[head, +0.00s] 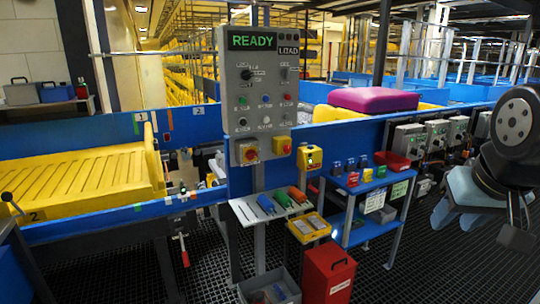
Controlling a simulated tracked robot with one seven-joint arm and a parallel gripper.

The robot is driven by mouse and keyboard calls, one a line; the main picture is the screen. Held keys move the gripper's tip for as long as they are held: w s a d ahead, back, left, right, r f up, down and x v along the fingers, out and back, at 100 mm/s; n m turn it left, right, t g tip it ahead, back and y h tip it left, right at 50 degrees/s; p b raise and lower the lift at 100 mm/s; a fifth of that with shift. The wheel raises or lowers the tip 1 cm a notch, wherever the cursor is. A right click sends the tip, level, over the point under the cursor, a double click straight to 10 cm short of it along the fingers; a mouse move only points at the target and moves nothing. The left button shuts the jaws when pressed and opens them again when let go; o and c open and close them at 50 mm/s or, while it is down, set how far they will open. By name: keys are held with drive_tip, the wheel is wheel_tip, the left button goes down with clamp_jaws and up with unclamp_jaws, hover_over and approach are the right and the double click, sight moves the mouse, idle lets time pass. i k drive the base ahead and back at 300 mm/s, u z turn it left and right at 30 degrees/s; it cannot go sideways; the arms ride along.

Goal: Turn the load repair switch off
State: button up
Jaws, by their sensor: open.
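A grey control panel (262,85) stands upright left of centre, with a lit green READY sign (252,40) and a LOAD sign (288,43) at its top. Below them are a black rotary knob (246,74), small coloured buttons and more knobs. Their labels are too small to read, so I cannot tell which control is the load repair switch. A red-and-yellow emergency button (250,153) sits at the panel's lower edge. My gripper (476,217) is at the far right, well apart from the panel, open and empty.
A yellow tray (85,178) lies on the blue conveyor at left. A shelf of tools (268,204), a red box (328,274) and a grey bin (268,289) stand below the panel. A blue stand (372,186) and grey control boxes (409,140) line the right side.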

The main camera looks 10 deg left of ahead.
sight(251, 154)
drive_tip(key=z, duration=0.3)
drive_tip(key=i, duration=0.95)
drive_tip(key=u, duration=0.45)
